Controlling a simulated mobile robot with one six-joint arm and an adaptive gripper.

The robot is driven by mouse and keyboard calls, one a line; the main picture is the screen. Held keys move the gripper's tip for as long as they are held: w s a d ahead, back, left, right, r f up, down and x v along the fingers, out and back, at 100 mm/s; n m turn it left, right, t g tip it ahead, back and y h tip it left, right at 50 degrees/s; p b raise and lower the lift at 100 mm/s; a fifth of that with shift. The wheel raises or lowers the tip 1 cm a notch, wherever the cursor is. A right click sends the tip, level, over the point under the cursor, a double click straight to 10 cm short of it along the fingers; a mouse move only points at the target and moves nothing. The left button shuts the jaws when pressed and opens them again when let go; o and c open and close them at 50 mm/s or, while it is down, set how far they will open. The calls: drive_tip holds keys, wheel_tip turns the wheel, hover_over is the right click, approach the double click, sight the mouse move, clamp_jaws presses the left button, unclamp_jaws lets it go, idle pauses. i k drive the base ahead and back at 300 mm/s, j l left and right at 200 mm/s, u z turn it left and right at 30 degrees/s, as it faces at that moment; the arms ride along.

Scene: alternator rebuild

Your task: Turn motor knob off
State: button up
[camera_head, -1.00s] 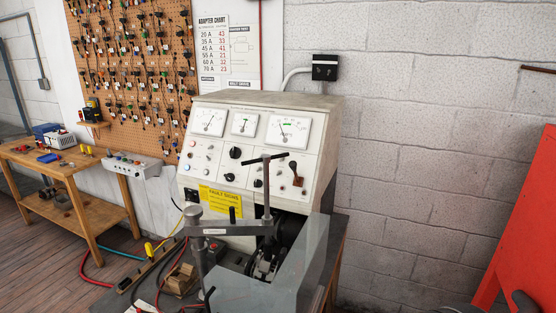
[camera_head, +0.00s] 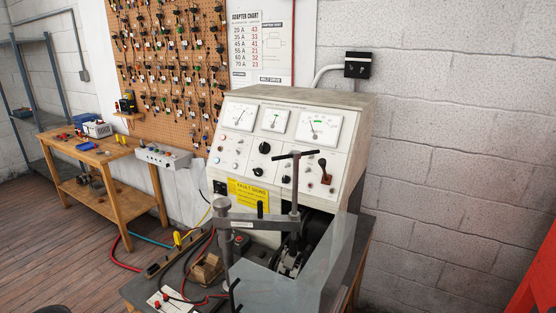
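The tester console (camera_head: 357,105) stands against the wall, with a slanted white panel. Its panel carries a large black knob (camera_head: 264,148) below the middle gauge, a smaller black knob (camera_head: 258,171) under it, and another dark knob (camera_head: 286,179) to the right. A brown lever switch (camera_head: 323,170) with a dark tip sits at the panel's right. The labels are too small to read, so I cannot tell which knob is the motor knob or its setting. My gripper is not in view.
A clamp post with a T-handle (camera_head: 295,155) stands in front of the panel and partly covers its lower right. A clear guard (camera_head: 330,262) is at the front. A wooden bench (camera_head: 110,156) stands at left, with open floor (camera_head: 60,250) before it. A red object (camera_head: 538,275) is at the right edge.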

sight(258, 171)
drive_tip(key=i+j, duration=0.1)
drive_tip(key=j, duration=0.3)
drive_tip(key=i+j, duration=0.15)
drive_tip(key=j, duration=0.3)
drive_tip(key=i+j, duration=0.1)
drive_tip(key=j, duration=0.3)
drive_tip(key=i+j, duration=0.15)
drive_tip(key=j, duration=0.25)
drive_tip(key=i+j, duration=0.1)
drive_tip(key=j, duration=0.35)
drive_tip(key=i+j+z, duration=0.1)
drive_tip(key=j, duration=0.3)
drive_tip(key=i+j, duration=0.15)
drive_tip(key=j, duration=0.25)
drive_tip(key=i+j, duration=0.45)
drive_tip(key=i+l+z, duration=0.05)
drive_tip(key=i, duration=0.05)
